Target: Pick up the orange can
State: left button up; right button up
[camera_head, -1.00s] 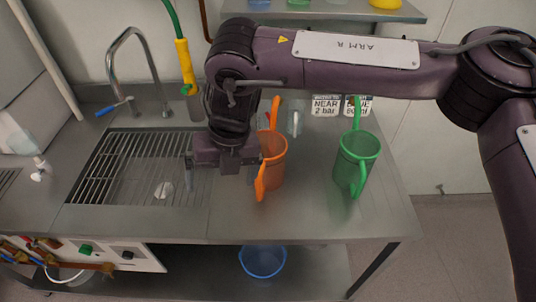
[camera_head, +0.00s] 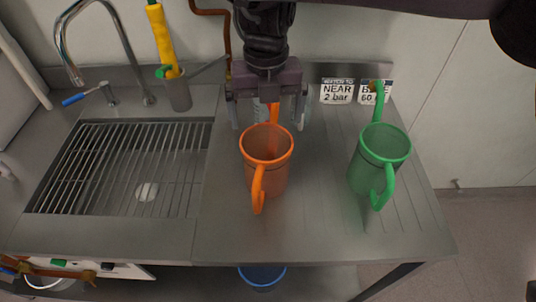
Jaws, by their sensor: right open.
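The orange can (camera_head: 268,172) stands upright on the steel counter, right of the sink. Its handle faces the front, and an orange spout shows at its back. My right gripper (camera_head: 268,122) is behind and above the can, pointing down. Its two fingers are spread apart, one on each side of the can's back part. I cannot tell whether they touch the can. My left gripper is not in view.
A green can (camera_head: 378,160) stands to the right on the ribbed counter (camera_head: 330,225). A sink with a grate (camera_head: 120,165) and a tap (camera_head: 110,40) is at the left. A grey cup (camera_head: 177,92) holds a yellow-handled tool behind. A blue bowl (camera_head: 262,276) sits below.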

aim_at(266, 139)
jog(key=f, duration=0.2)
jog(key=w+f, duration=0.1)
jog(key=f, duration=0.1)
jog(key=shift+f, duration=0.2)
jog(key=f, duration=0.1)
jog(key=f+p, duration=0.1)
jog(key=f, duration=0.3)
jog(key=shift+w+a, duration=0.15)
jog(key=shift+w, duration=0.15)
jog(key=shift+s+r, duration=0.1)
jog(key=shift+c, duration=0.9)
jog(key=c, duration=0.8)
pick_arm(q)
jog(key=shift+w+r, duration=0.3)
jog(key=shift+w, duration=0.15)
pick_arm(e)
jog(key=shift+c, duration=0.2)
jog(key=shift+r, duration=0.1)
